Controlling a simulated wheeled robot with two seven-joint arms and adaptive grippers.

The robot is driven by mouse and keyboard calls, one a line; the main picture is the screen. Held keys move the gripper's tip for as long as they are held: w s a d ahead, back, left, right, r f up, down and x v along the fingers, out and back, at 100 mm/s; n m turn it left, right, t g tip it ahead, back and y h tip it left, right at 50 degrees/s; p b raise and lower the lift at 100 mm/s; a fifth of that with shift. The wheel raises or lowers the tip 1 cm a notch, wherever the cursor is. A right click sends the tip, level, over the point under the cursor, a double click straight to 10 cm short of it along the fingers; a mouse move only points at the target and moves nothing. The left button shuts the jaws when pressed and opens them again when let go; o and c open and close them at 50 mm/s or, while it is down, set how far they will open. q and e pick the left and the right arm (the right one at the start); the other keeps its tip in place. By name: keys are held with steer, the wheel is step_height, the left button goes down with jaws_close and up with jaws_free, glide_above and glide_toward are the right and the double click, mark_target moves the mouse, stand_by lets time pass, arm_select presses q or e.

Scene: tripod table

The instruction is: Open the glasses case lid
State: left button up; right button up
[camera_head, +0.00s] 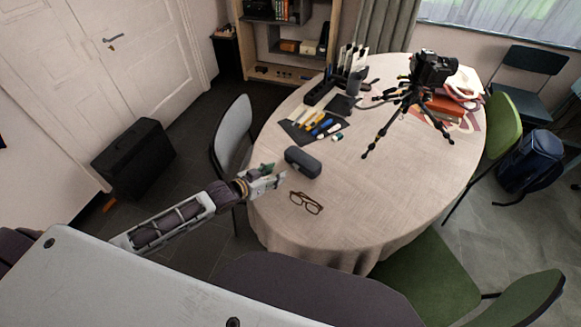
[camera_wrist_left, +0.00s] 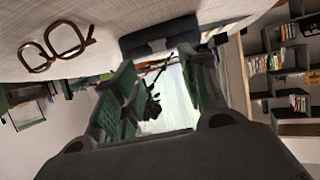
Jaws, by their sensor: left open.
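The dark grey glasses case (camera_head: 303,162) lies on the round table near its left edge, and its lid looks shut. My left gripper (camera_head: 272,176) is open and empty, just to the left of the case in the head view. In the left wrist view the case (camera_wrist_left: 158,36) shows beyond and above the open fingers (camera_wrist_left: 165,85), apart from them. A pair of brown glasses (camera_head: 306,203) lies folded open on the cloth below the case; they also show in the left wrist view (camera_wrist_left: 55,45). My right gripper is not in view.
The table (camera_head: 370,205) has bare cloth to the right of the case. A dark mat with pens and markers (camera_head: 316,124) lies behind the case. A small tripod with a camera (camera_head: 415,95) stands farther back. A grey chair (camera_head: 233,135) stands close to the table's left edge.

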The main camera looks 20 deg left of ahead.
mark_target(293, 165)
arm_select(q)
steer(key=shift+x, duration=3.3)
steer(key=shift+b+x, duration=0.3)
steer(key=shift+x, duration=0.85)
steer(key=shift+w+d, duration=0.15)
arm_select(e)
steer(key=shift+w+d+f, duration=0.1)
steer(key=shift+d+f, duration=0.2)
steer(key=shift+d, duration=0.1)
